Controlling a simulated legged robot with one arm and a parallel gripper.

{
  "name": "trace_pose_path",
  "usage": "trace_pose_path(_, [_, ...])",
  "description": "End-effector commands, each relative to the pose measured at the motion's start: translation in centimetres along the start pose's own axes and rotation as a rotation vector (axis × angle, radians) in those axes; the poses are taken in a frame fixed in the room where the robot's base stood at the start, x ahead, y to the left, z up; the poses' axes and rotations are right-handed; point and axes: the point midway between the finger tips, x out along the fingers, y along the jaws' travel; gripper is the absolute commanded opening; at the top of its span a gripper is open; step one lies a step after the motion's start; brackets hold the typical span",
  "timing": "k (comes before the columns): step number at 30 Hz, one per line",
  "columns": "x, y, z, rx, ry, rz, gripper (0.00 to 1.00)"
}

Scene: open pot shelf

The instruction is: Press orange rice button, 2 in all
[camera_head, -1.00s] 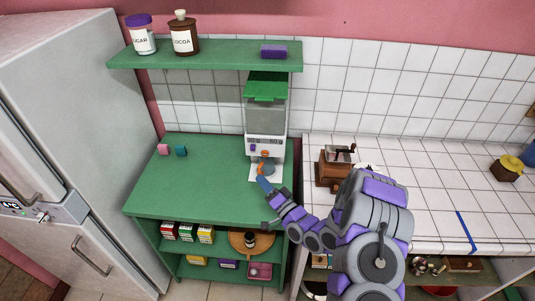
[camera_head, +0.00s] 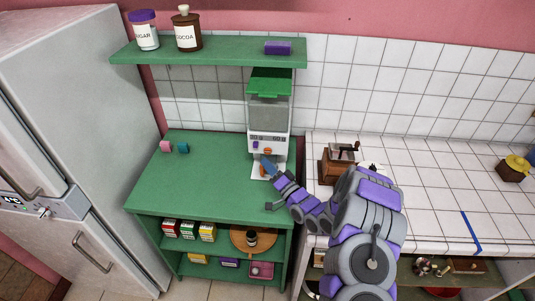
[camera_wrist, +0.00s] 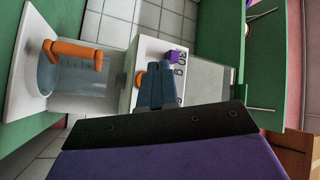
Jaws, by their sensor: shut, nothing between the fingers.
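The rice dispenser (camera_head: 268,112) stands at the back right of the green counter, with a green lid and a white front panel. On the panel are a purple button (camera_head: 255,144) and an orange button (camera_head: 267,150). In the wrist view the purple button (camera_wrist: 173,57) is clear, while the orange button (camera_wrist: 139,79) is partly hidden behind my fingers. My gripper (camera_head: 266,163) is shut and empty, its blue fingertips right at the orange button. Whether they touch it I cannot tell. It also shows in the wrist view (camera_wrist: 155,75).
A clear cup with an orange handle (camera_wrist: 75,50) stands below the panel on the white base. A wooden grinder (camera_head: 337,165) is to the right. The counter's middle is clear.

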Motion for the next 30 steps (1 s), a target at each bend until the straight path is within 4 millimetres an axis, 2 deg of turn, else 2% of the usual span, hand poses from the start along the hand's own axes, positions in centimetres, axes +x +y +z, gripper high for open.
trace_pose_path(9, [1.5,1.1,-1.1,-0.001,-0.002,0.000,0.00])
trace_pose_path(30, [1.6,1.2,-1.1,0.001,-0.001,0.001,0.00])
